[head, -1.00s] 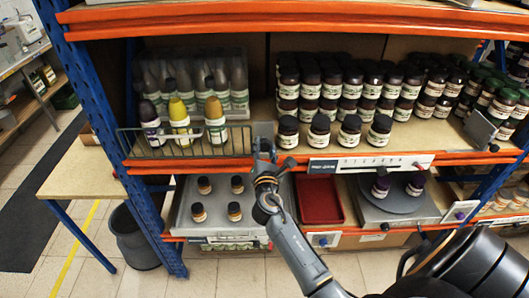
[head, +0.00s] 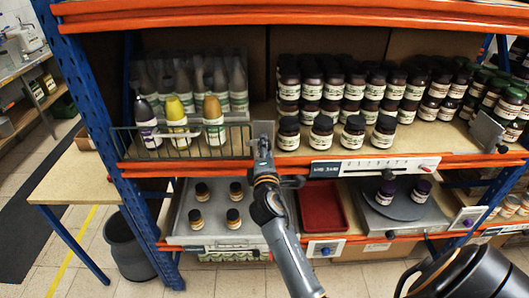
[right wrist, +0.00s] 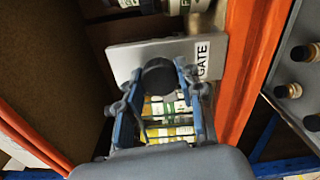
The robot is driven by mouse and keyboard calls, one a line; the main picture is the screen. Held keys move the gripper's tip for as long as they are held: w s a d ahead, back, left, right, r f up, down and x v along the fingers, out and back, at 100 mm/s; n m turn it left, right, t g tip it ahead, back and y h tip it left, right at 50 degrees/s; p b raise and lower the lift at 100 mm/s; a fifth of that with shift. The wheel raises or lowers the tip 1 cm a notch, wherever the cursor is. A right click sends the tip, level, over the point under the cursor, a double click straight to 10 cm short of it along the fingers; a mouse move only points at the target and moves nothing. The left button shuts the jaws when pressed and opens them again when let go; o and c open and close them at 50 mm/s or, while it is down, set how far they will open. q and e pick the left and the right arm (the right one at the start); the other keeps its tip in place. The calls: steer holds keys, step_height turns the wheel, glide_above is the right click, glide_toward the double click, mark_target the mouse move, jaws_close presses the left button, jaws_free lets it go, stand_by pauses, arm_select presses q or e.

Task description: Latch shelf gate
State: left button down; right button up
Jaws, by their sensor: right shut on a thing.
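The shelf gate is a green wire rail (head: 122,143) across the front of the left bay of the upper shelf, before several bottles. At its right end is a grey plate (head: 263,130); in the right wrist view the plate (right wrist: 125,60) bears the word GATE and a round black knob (right wrist: 158,76). My right gripper (head: 263,150) is at the plate, and in the right wrist view its fingers (right wrist: 160,88) are on both sides of the knob, shut on it. The latch's engagement cannot be told. My left gripper is not in view.
Dark jars (head: 321,133) stand close to the right of the plate. A wooden table (head: 75,178) stands at left.

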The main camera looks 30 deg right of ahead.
steer(key=shift+m+b, duration=0.35)
steer(key=shift+m, duration=0.55)
steer(key=o, duration=1.2)
steer(key=v, duration=0.7)
steer(key=shift+s+a, duration=0.15)
steer(key=shift+s, duration=0.05)
